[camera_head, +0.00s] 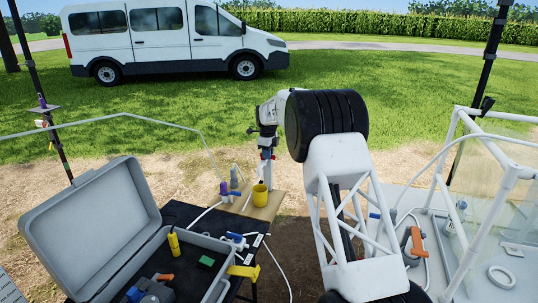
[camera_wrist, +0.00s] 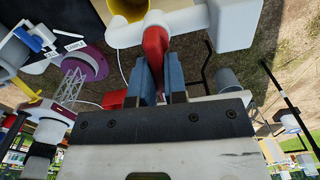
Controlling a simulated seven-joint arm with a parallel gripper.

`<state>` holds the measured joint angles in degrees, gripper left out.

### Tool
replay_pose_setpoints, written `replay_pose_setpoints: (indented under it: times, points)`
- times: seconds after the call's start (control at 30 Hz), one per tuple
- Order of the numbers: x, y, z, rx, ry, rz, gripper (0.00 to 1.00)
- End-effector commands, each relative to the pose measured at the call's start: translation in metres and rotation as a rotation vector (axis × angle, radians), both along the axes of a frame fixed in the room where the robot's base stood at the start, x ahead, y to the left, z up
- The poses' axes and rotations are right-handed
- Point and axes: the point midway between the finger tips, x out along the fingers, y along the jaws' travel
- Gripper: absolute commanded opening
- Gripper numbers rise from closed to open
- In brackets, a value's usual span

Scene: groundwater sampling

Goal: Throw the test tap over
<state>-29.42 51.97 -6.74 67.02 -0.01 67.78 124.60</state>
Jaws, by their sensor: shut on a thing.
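The test tap is a white pipe fitting (camera_wrist: 235,22) with a red lever (camera_wrist: 155,50), at the top of the wrist view. My gripper (camera_wrist: 160,78) has its blue fingers closed on the red lever, one on each side. In the head view my gripper (camera_head: 266,154) is at the top of a white upright above a small wooden board; the tap is small there and partly hidden by my arm. The lever's exact angle is hard to tell.
A yellow cup (camera_head: 260,196) stands just below the tap, with a purple-based bottle (camera_head: 224,190) to its left. An open grey case (camera_head: 90,225) lies at the left. A blue-handled valve (camera_head: 236,240) and white tubing lie nearby. A white-framed clear screen (camera_head: 490,200) stands right.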

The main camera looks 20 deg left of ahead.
Motion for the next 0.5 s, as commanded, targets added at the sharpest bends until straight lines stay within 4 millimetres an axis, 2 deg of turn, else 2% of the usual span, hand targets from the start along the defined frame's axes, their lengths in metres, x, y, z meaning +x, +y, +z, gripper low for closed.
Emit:
replay_pose_setpoints:
  times: [0.5]
  points:
    - [-0.0080, 0.0028, 0.0007, 0.001, -0.001, -0.365, 0.00]
